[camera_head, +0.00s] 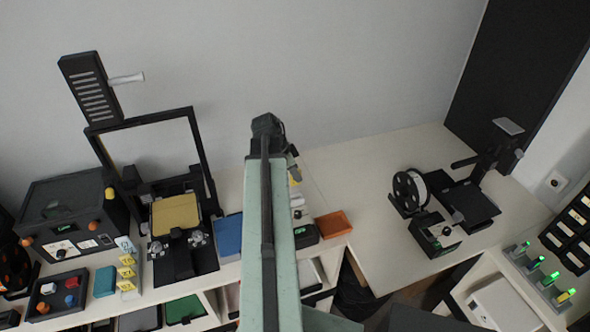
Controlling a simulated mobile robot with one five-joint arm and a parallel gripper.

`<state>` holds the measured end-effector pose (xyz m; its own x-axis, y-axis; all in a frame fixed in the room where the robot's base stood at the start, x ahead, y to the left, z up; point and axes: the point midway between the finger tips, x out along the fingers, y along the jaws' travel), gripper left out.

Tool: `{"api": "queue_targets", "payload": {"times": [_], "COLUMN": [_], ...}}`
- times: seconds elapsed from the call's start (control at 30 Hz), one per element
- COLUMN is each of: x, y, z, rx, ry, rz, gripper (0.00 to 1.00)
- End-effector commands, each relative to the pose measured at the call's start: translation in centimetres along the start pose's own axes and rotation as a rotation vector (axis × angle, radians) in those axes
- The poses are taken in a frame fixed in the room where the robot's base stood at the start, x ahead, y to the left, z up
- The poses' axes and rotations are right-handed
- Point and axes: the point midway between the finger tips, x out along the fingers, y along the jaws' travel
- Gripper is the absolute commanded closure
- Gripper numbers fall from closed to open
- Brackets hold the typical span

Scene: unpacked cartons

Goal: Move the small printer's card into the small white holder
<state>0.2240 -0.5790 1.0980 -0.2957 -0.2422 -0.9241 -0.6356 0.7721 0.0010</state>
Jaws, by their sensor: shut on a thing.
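My gripper (293,166) shows only in part, at the right side of my arm's far end. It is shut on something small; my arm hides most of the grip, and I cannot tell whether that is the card. A small pale thing (296,180) shows just below the fingers. The small black printer (440,232), with a white spool, stands on the right-hand table, well to the right of my gripper. No card can be made out on it. A small white stand (130,294) bearing several yellow tags is at the left; I cannot tell if it is the holder.
My raised arm cuts across the middle. A larger black printer (178,258) stands to its left, near a blue block (229,234). An orange tray (333,224) and a dark box (305,236) lie to its right. The right table (365,185) has free room left of the spool.

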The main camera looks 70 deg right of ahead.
Motion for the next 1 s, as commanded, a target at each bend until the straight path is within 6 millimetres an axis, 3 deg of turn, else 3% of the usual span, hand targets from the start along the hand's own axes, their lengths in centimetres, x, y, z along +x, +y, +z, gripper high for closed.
{"api": "queue_targets", "payload": {"times": [0.27,0.67,1.0], "x": [1.4,5.1,4.4], "y": [0.0,0.0,0.0], "z": [0.6,2.1,1.9], "rx": [0.0,0.001,0.0], "ry": [0.0,0.0,0.0], "rz": [0.0,0.0,0.001], "gripper": [1.0,1.0,1.0]}}
